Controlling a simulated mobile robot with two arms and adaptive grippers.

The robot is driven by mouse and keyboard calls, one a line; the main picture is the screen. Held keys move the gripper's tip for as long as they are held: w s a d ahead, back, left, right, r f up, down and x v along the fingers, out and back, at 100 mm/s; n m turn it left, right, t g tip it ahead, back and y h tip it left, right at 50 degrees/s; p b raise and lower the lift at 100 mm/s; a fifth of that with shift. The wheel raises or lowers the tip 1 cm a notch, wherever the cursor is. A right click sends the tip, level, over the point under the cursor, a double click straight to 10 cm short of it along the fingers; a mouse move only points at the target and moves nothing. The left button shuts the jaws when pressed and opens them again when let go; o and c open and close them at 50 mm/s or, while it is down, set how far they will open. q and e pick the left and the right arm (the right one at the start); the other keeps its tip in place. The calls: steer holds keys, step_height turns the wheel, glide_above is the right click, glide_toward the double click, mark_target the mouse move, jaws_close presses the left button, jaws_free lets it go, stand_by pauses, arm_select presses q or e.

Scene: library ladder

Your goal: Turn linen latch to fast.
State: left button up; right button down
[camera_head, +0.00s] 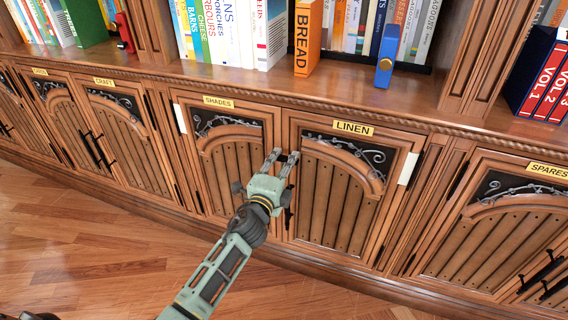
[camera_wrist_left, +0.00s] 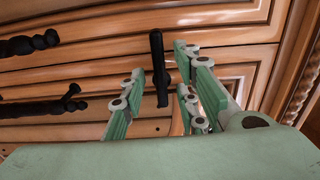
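The LINEN cabinet door (camera_head: 330,200) carries a yellow LINEN label (camera_head: 352,128) and sits to the right of the SHADES door (camera_head: 232,165). My left gripper (camera_head: 284,155) is at the upper part of the seam between these two doors. In the left wrist view its two green fingers (camera_wrist_left: 163,90) are apart, with a black latch bar (camera_wrist_left: 158,66) in the gap between them. The bar appears lengthwise between the fingers, and I see no clear contact. In the head view the gripper mostly hides the latch. My right gripper is not in view.
Black door handles (camera_wrist_left: 45,107) show left of the fingers in the wrist view. Above the doors, a shelf ledge holds an orange BREAD book (camera_head: 307,40) and a blue bookend (camera_head: 387,55). The SPARES door (camera_head: 500,235) is at the right.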

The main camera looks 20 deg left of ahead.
arm_select(q)
steer(key=shift+s, duration=0.1)
steer(key=shift+s, duration=0.35)
steer(key=s, duration=1.1)
steer(key=shift+a, duration=0.2)
steer(key=shift+s, duration=0.1)
